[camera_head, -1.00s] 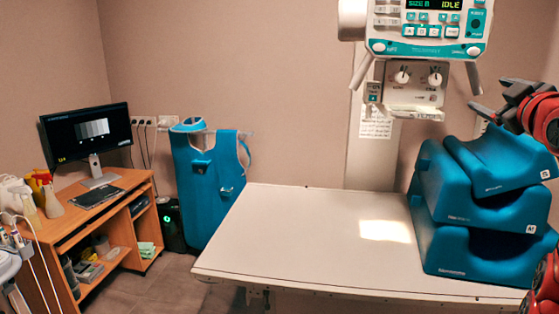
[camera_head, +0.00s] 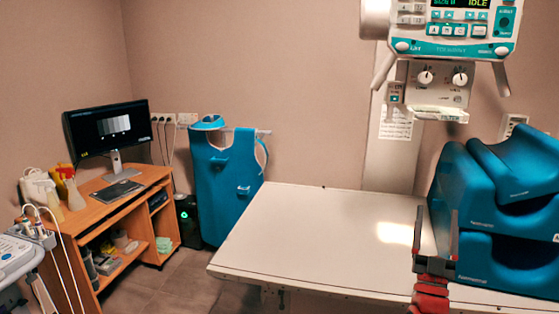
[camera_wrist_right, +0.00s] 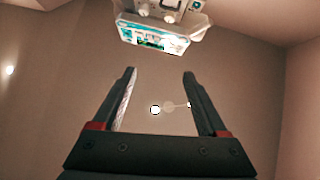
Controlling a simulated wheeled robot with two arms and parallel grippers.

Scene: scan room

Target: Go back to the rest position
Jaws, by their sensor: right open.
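My right gripper (camera_head: 436,238) points up in front of the table's right part in the head view, its two dark fingers apart and nothing between them. In the right wrist view the gripper (camera_wrist_right: 160,90) is open and empty, with the wall behind it and the X-ray unit's control panel (camera_wrist_right: 152,38) beyond the fingertips at the top. My left gripper is not in view.
A white exam table (camera_head: 310,230) is mostly bare, with blue foam cushions (camera_head: 465,190) stacked at its right end, behind the right gripper. The X-ray head (camera_head: 445,35) hangs above. A wooden desk with a monitor (camera_head: 110,126) and a hanging blue apron (camera_head: 228,190) stand at left.

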